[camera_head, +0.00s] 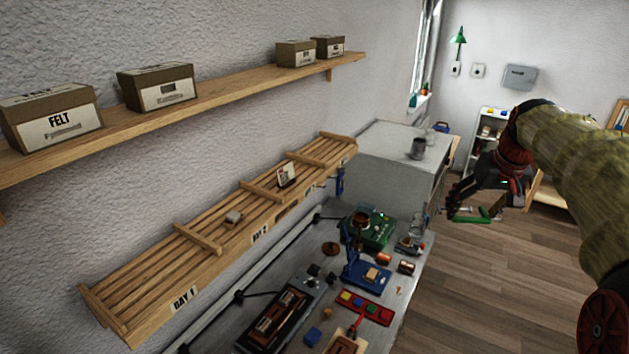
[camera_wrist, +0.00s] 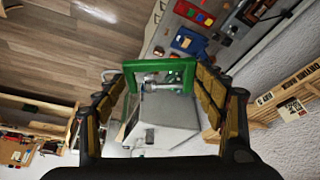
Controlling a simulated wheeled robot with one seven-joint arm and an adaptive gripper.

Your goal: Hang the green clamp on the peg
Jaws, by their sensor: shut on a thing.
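The green clamp (camera_head: 472,220) is held at the end of my arm, in the air over the floor to the right of the grey cabinet. My gripper (camera_head: 480,205) is shut on it. In the wrist view, the clamp's green frame (camera_wrist: 160,65) spans between the two fingers of my gripper (camera_wrist: 165,88). A blue clamp-like thing (camera_head: 339,183) hangs below the right end of the slatted wooden rack (camera_head: 215,235). I cannot make out a bare peg in either view.
The workbench below the rack is crowded: a green device (camera_head: 375,232), a blue stand (camera_head: 364,274), a red tray (camera_head: 360,308) and copper spools. A grey cabinet (camera_head: 385,160) with a dark mug (camera_head: 417,148) stands beyond it. Open wooden floor (camera_head: 500,285) lies to the right.

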